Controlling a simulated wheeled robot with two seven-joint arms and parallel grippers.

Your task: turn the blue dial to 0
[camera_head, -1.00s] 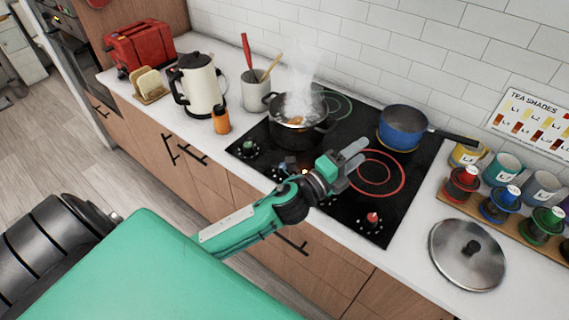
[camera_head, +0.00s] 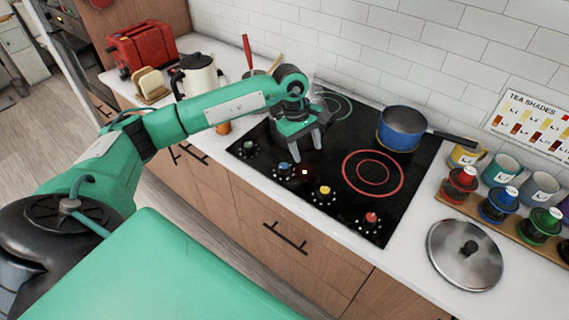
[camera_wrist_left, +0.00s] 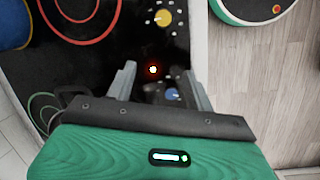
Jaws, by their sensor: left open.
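The blue dial (camera_head: 284,168) sits on the front of the black cooktop (camera_head: 340,150), between the green dial (camera_head: 248,147) and the yellow dial (camera_head: 324,193). Its setting is too small to read. My left gripper (camera_head: 306,150) points down over the cooktop, close behind and right of the blue dial in the head view. Its jaws are open and empty. In the left wrist view the blue dial (camera_wrist_left: 171,95) shows between the two fingers, partly dark. An orange-red light (camera_head: 305,172) glows beside the dial. My right gripper is not in view.
My left arm hides the steaming black pot. A blue pan (camera_head: 402,128) stands at the back right of the cooktop. The red dial (camera_head: 371,219) is at the front right. A kettle (camera_head: 198,76) stands left, and a lid (camera_head: 465,254) lies right.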

